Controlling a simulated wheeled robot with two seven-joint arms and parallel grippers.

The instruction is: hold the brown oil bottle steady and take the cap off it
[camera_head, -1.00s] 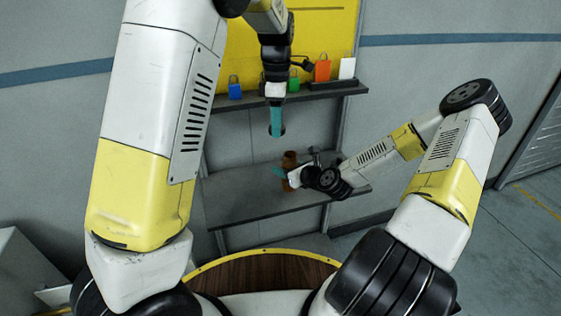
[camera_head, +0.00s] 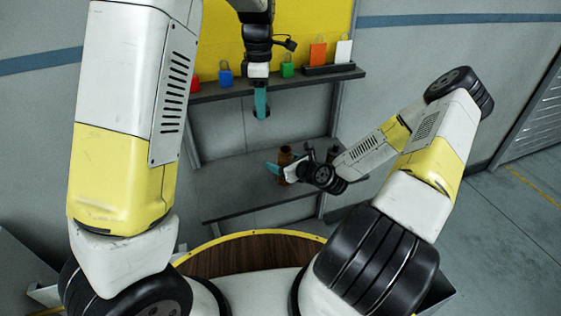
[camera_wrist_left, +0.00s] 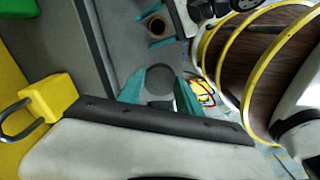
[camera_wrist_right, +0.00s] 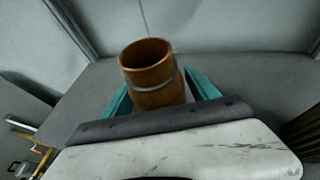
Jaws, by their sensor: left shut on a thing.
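The brown oil bottle (camera_wrist_right: 150,75) stands upright on the lower shelf, its open mouth uncovered. In the left wrist view its ring-shaped mouth (camera_wrist_left: 155,26) shows near the top. My right gripper (camera_head: 281,172) is shut on the bottle, one teal finger on each side of it in the right wrist view. My left gripper (camera_head: 262,106) is shut on the dark round cap (camera_wrist_left: 160,81) and holds it in the air above and a little left of the bottle in the head view. The cap is clear of the bottle. The bottle's lower part is hidden behind my right gripper.
The lower shelf (camera_head: 235,189) has bare room left of the bottle. The upper shelf (camera_head: 228,91) carries several coloured padlocks, including a blue one (camera_head: 225,75) and an orange one (camera_head: 318,54), near my left wrist. A yellow board stands behind them.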

